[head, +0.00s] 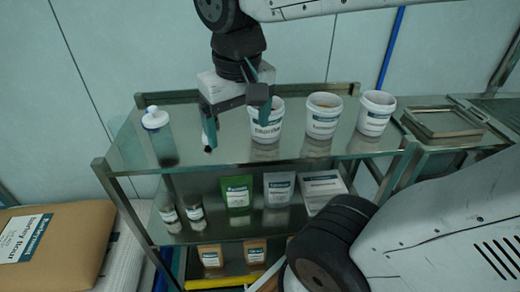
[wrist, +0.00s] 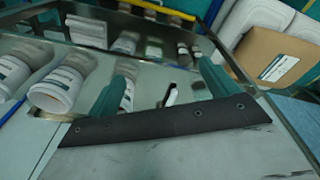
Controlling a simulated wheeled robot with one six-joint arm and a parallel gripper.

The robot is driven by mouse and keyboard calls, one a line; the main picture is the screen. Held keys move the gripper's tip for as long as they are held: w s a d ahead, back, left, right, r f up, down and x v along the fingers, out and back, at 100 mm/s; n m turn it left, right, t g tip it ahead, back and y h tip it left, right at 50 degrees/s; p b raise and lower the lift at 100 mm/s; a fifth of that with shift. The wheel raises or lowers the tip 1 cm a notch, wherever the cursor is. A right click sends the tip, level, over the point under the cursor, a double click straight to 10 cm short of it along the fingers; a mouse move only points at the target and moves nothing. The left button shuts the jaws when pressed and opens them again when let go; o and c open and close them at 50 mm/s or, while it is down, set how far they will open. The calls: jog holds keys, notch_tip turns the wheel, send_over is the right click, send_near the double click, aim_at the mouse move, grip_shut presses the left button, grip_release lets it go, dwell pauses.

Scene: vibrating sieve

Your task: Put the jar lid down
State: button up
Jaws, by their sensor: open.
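My gripper (head: 238,138) is over the left-middle of the steel rack's top shelf (head: 235,154), fingers pointing down and spread apart. In the wrist view its two teal fingers (wrist: 160,72) stand wide apart with nothing clamped between them. A small white, thin-looking piece (wrist: 170,94) shows between the fingers; it may be the jar lid, seen nearly edge-on, but I cannot tell for sure.
Three white tubs (head: 324,116) stand right of my gripper, the nearest close to the right finger. A clear bottle with a white cap (head: 155,120) stands at the left. Lower shelves hold jars and pouches (head: 237,194). A steel sieve frame (head: 440,122) is at the right.

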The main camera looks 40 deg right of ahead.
jog(key=s+f+n, duration=0.1)
jog(key=s+f, duration=0.2)
jog(key=s, duration=0.2)
jog(key=shift+s+n+y, duration=0.3)
jog(key=shift+s+n, duration=0.1)
